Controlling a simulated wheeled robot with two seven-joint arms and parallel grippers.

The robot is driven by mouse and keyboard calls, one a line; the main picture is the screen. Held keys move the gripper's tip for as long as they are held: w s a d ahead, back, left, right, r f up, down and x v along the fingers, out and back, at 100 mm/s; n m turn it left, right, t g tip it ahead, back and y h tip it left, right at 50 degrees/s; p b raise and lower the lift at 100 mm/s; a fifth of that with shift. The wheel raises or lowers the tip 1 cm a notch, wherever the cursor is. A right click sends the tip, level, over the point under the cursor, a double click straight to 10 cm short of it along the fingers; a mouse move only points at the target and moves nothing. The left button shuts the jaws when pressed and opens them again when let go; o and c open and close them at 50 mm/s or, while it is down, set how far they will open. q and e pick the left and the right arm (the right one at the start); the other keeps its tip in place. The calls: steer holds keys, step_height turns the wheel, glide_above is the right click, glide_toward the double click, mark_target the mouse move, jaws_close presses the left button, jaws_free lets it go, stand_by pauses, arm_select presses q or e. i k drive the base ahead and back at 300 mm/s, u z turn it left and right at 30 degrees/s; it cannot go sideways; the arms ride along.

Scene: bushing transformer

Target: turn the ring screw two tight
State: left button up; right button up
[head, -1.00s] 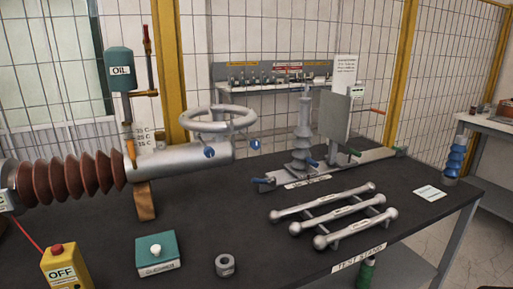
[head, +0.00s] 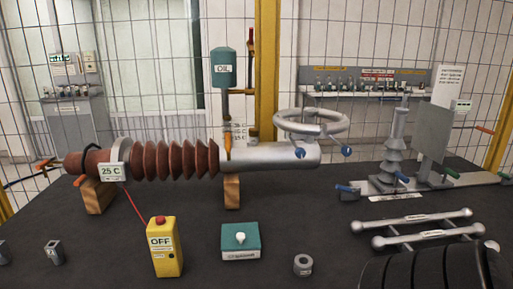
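A silver ring (head: 311,124) with spokes sits over the right end of the silver bushing tube (head: 278,155). Two blue-headed screws show on the ring's near side: one blue screw (head: 299,153) at its front and another blue screw (head: 347,150) at its right. I cannot read which of them is number two, or tell how tight either is. Neither of my grippers is in view. A dark ribbed part, likely of my own arm, fills the bottom right corner.
A brown ribbed insulator (head: 180,160) lies on wooden blocks. A green oil tank (head: 223,67) stands behind. A yellow OFF box (head: 163,247), teal box (head: 240,242) and grey nut (head: 303,265) stand in front. Silver bars (head: 420,222) and a small insulator (head: 396,145) are right.

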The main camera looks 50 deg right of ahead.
mark_target(345, 150)
steer(key=u, duration=0.85)
steer(key=k, duration=1.35)
steer(key=z, duration=0.95)
